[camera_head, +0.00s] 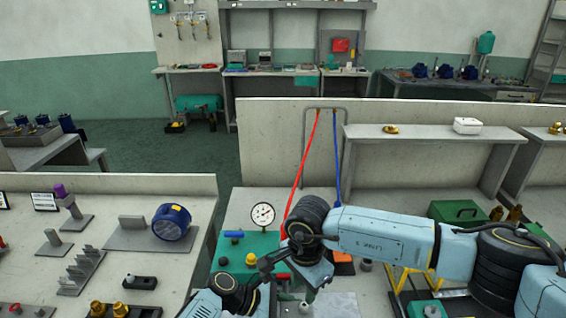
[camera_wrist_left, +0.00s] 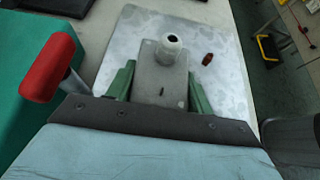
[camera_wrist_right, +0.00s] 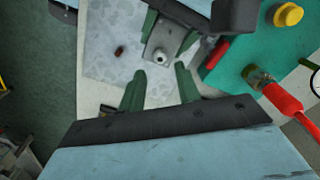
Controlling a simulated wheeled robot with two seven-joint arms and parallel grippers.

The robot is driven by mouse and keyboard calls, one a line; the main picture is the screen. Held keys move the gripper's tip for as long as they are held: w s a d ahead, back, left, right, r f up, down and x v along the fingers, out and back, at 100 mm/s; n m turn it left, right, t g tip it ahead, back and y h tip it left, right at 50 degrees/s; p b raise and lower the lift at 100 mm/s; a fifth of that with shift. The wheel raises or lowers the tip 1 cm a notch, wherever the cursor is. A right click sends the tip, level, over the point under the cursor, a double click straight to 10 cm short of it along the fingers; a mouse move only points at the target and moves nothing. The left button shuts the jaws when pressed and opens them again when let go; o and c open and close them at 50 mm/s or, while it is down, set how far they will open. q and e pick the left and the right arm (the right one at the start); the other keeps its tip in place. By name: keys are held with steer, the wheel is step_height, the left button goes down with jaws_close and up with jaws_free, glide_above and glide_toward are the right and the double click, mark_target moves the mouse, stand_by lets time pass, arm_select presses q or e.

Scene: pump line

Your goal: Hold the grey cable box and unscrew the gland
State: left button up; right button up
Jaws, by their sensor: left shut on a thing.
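The grey cable box (camera_wrist_left: 150,88) is in my left gripper (camera_wrist_left: 160,76), whose green fingers are shut on its two sides. Its pale gland (camera_wrist_left: 171,46) points away from the left wrist, with a dark round opening in its end. In the right wrist view the box (camera_wrist_right: 168,34) and the gland (camera_wrist_right: 160,57) show just beyond the fingertips of my right gripper (camera_wrist_right: 160,70). That gripper is open and empty, its fingers apart with the gland in line with the gap.
A small brown-red piece (camera_wrist_left: 208,59) lies on the mottled grey plate (camera_wrist_left: 225,88) under the box. A pressure gauge (camera_head: 263,215) stands behind the arms.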

mark_target(304, 305)
steer(key=shift+w+d+r+m, duration=0.1)
steer(key=shift+d+r+m, duration=0.15)
steer(key=shift+r+m, duration=0.45)
steer(key=shift+f, duration=3.85)
jaws_close()
steer(key=shift+r, duration=0.2)
steer(key=shift+r, duration=2.4)
